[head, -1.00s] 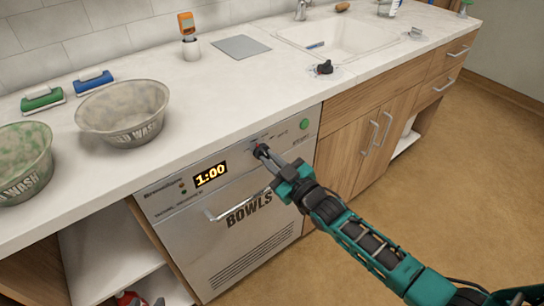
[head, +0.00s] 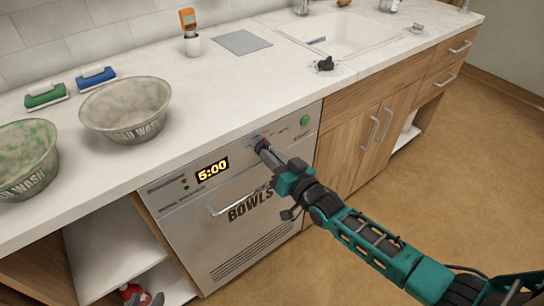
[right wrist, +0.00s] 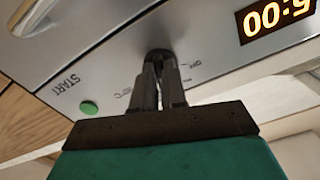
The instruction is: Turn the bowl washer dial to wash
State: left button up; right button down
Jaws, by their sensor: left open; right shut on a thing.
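The bowl washer (head: 245,215) is a grey front panel under the counter, marked BOWLS, with its door shut. My right gripper (head: 264,149) is shut on the dark dial (right wrist: 158,54) on the washer's panel. The fingers cover much of the dial and some of its markings. OFF is legible beside it in the right wrist view, but I cannot read which mark the dial points to. My left gripper is not in view.
The green START button (head: 305,120) is right of the dial. The washer's bar handle (head: 235,203) sits below my right gripper. Two wash bowls (head: 125,108) (head: 22,160) stand on the counter (head: 210,105). The sink (head: 345,35) is at the back right.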

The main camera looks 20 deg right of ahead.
dwell(0.5)
jog(key=c, duration=1.2)
grip_release()
jog(key=shift+s, duration=0.1)
jog(key=p+v, duration=0.1)
jog(key=v, duration=1.1)
jog(key=shift+s+d+r, duration=0.1)
jog(key=shift+s+d, duration=0.05)
jog(key=shift+s, duration=0.2)
jog(key=s+a+f+g+h, duration=0.1)
jog(key=s+f+g, duration=0.1)
jog(key=s, duration=0.1)
jog(key=s+f+n+g+h, duration=0.1)
jog(key=s+f+g, duration=0.1)
jog(key=s, duration=0.2)
jog(key=s+a+f+n+g+h, duration=0.1)
jog(key=s+f+g+h, duration=0.1)
jog(key=s+f, duration=0.1)
jog(key=shift+s+a+p, duration=0.3)
jog(key=shift+s+a, duration=0.05)
jog(key=shift+s, duration=0.2)
